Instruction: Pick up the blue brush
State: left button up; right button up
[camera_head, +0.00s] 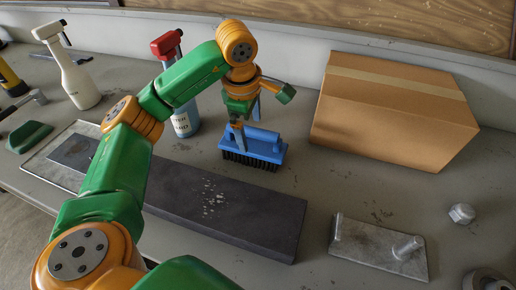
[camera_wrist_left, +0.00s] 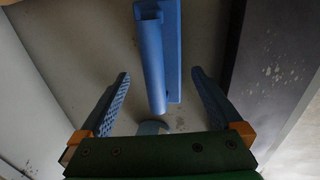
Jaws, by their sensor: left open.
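The blue brush (camera_head: 264,148) stands bristles down on the grey workbench, its blue handle on top and dark bristles below. My left gripper (camera_head: 247,128) is above it, with the fingers pointing down near its handle. In the left wrist view the left gripper (camera_wrist_left: 160,75) is open, and nothing is clamped in it. The blue brush (camera_wrist_left: 154,60) shows there between and beyond the two fingertips, with a gap on either side. In the head view the gripper partly hides the brush. My right gripper is not in view.
A dark stone slab (camera_head: 235,215) lies in front of the brush. A cardboard box (camera_head: 390,110) stands to the right. A red-topped spray bottle (camera_head: 186,121) is close on the left, a white one (camera_head: 70,75) farther left. A metal plate (camera_head: 378,250) lies front right.

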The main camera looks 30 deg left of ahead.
aim_at(253, 144)
pick_arm(q)
jog(key=f, duration=0.2)
jog(key=f+p, duration=0.1)
jog(key=w+f, duration=0.1)
jog(key=f, duration=0.1)
jog(key=shift+f+p, duration=0.3)
jog(key=shift+f, duration=0.25)
jog(key=shift+w, duration=0.1)
jog(key=c, duration=1.4)
jog(key=shift+r, duration=0.1)
jog(key=shift+r+b, duration=0.35)
jog(key=d+r, duration=0.1)
jog(key=r, duration=0.1)
jog(key=d+r, duration=0.2)
jog(key=r, duration=0.1)
jog(key=w+d+r, duration=0.1)
jog(key=d+r, duration=0.1)
jog(key=r, duration=0.1)
jog(key=shift+r+b, duration=0.25)
jog(key=shift+b, duration=0.1)
jog(key=w+d+r, duration=0.1)
jog(key=d+r, duration=0.2)
jog(key=d, duration=0.6)
jog(key=shift+w+r, duration=0.25)
jog(key=shift+r, duration=0.1)
